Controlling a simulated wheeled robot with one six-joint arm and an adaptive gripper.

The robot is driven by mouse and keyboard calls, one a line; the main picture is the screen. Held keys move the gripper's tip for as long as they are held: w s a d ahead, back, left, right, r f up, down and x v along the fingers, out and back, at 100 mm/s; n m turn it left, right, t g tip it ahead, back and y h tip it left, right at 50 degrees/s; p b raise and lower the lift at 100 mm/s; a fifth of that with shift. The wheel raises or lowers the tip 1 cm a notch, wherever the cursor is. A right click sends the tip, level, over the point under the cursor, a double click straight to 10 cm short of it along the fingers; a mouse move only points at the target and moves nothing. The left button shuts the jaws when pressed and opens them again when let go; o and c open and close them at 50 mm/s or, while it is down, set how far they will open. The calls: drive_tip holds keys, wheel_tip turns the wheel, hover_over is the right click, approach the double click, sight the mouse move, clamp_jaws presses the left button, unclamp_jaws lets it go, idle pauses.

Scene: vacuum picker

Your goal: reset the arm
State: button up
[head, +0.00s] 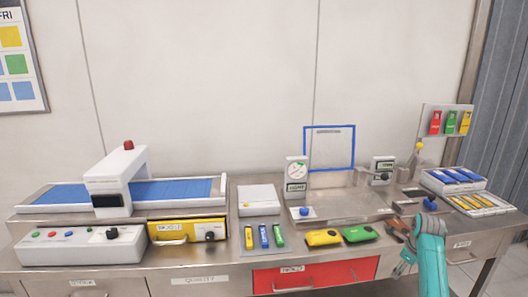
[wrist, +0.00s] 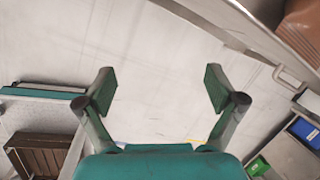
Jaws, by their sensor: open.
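My gripper (wrist: 160,90) is open and empty in the wrist view. Its two dark green fingers stand well apart, with only a pale, blurred surface between and beyond them. In the head view my teal arm rises at the lower right, in front of the workbench (head: 225,282). I cannot make out the fingers clearly there.
A blue conveyor (head: 170,190) stands on the bench at left, beside a control box (head: 80,246). Yellow (head: 323,237) and green (head: 358,233) items lie mid-bench. A tray of blue packs (head: 455,185) is at right. A red drawer front (head: 315,275) faces me.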

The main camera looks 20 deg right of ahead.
drive_tip(key=s+a+f+n+t+h, duration=0.1)
drive_tip(key=s+a+f+n+t, duration=0.15)
drive_tip(key=a+f+n, duration=0.95)
drive_tip(key=s+a+f+n+t, duration=0.1)
drive_tip(key=s+a+f+n, duration=0.1)
drive_tip(key=s+a+f, duration=0.6)
drive_tip(key=s+a+f+n+t, duration=0.1)
drive_tip(key=s+a+f+t, duration=0.3)
drive_tip(key=a, duration=0.9)
drive_tip(key=s+a+r+n+t, duration=0.1)
drive_tip(key=s+a+r+n, duration=0.4)
drive_tip(key=s, duration=0.5)
drive_tip(key=s+a+r+n, duration=0.4)
drive_tip(key=s+a, duration=0.3)
drive_tip(key=s, duration=0.2)
drive_tip(key=s+a+r+n+t+y, duration=0.1)
drive_tip(key=s+r+n, duration=0.3)
drive_tip(key=r, duration=0.5)
drive_tip(key=s+a+r+n+t+y, duration=0.1)
drive_tip(key=s+a+r+n+t, duration=0.1)
drive_tip(key=s+r, duration=0.6)
drive_tip(key=a+r+n, duration=0.1)
drive_tip(key=n, duration=0.1)
drive_tip(key=shift+s+a+n+y, duration=0.2)
drive_tip(key=shift+s+n+y, duration=0.1)
drive_tip(key=shift+s+n, duration=0.1)
drive_tip(key=shift+r+t, duration=0.1)
drive_tip(key=shift+t, duration=0.15)
